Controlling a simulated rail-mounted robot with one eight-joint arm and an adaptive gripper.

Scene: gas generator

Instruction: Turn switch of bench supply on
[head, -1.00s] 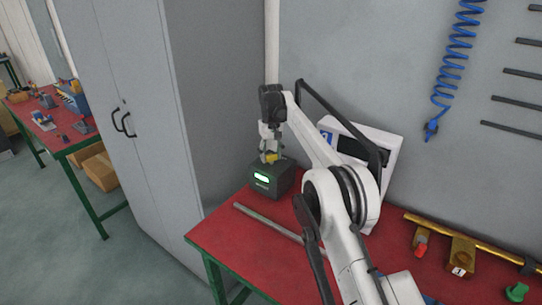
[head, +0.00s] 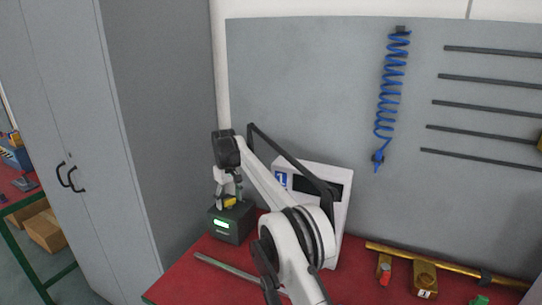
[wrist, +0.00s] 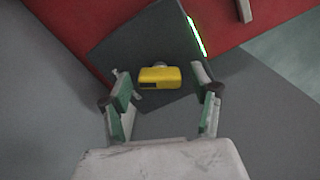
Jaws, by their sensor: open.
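The bench supply (head: 231,229) is a dark box with a lit green display, at the back left of the red bench in the head view. In the wrist view its dark top (wrist: 120,48) shows with the lit display edge at the upper right. A yellow switch (wrist: 160,77) sits on that top; it also shows in the head view (head: 230,202). My gripper (wrist: 160,88) is open above the supply. The yellow switch lies between its two spread fingers in the wrist view, with gaps on both sides. I cannot tell the height of the fingertips over it.
A white box with a dark panel (head: 339,180) stands right of the supply, partly behind my arm. A grey rod (head: 226,266) lies in front on the red bench (head: 185,284). A brass pipe with valves (head: 424,275) is at right. A grey cabinet (head: 150,130) rises at left.

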